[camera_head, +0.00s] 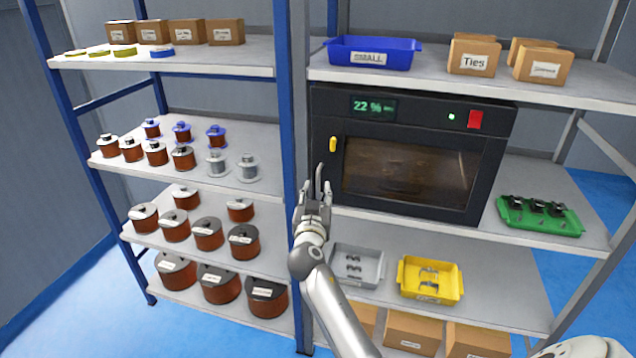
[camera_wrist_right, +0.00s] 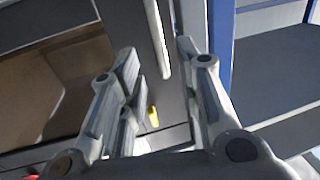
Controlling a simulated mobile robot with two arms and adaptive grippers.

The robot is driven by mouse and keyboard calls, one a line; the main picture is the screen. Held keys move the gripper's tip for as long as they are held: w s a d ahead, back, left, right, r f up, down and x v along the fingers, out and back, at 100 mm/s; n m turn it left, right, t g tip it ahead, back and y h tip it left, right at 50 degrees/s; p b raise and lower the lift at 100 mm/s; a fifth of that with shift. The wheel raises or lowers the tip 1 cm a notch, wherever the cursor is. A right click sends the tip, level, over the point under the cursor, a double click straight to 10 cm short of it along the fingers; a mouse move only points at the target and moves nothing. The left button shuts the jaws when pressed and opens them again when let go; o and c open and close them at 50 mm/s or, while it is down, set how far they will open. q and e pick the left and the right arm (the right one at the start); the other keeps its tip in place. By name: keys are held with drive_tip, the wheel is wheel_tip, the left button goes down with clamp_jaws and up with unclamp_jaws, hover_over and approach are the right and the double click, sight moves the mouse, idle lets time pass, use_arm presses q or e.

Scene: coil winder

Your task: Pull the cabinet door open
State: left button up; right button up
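The cabinet (camera_head: 400,212) is a dark box with a glass window (camera_head: 408,172) in its door, on the middle shelf of the right rack. Its door looks shut. My right gripper (camera_head: 319,182) is in front of the cabinet's left edge, just below and left of the handle. Its fingers stand apart in the right wrist view (camera_wrist_right: 160,52), with nothing gripped. My left gripper is not in view.
A blue rack post (camera_head: 287,120) stands close left of my right gripper. A blue bin (camera_head: 400,46) and small boxes sit above the cabinet. A green tray (camera_head: 540,222) is to its right. Grey (camera_head: 372,277) and yellow (camera_head: 455,290) trays are on the shelf below.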

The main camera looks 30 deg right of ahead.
sight(318, 183)
drive_tip(key=shift+p+x, duration=0.3)
drive_tip(key=shift+x, duration=2.1)
clamp_jaws()
